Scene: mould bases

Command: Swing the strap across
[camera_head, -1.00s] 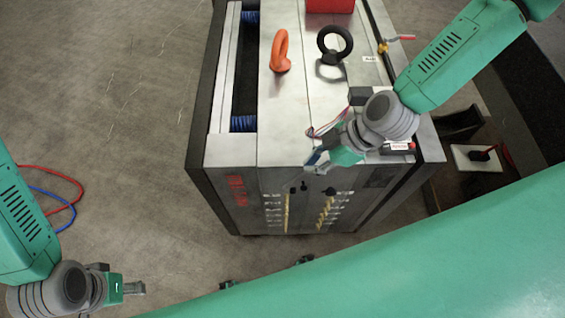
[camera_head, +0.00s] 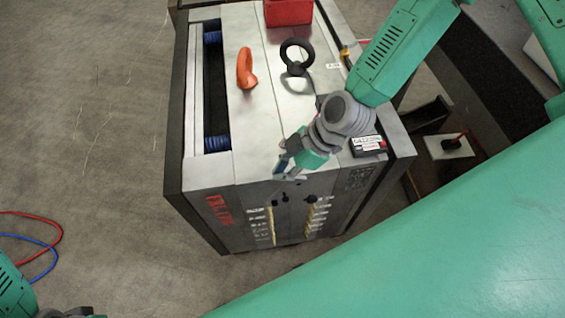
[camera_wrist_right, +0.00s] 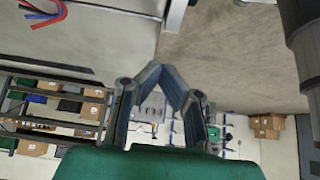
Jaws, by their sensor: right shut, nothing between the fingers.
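The mould base (camera_head: 245,165) is a large pale metal block on the floor, with a dark slot along its left side. Its front face has two small dark knobs, yellow strips and white and red markings.
Red and blue hoses (camera_head: 45,245) lie on the floor at left. A white plate (camera_head: 445,147) is at right.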

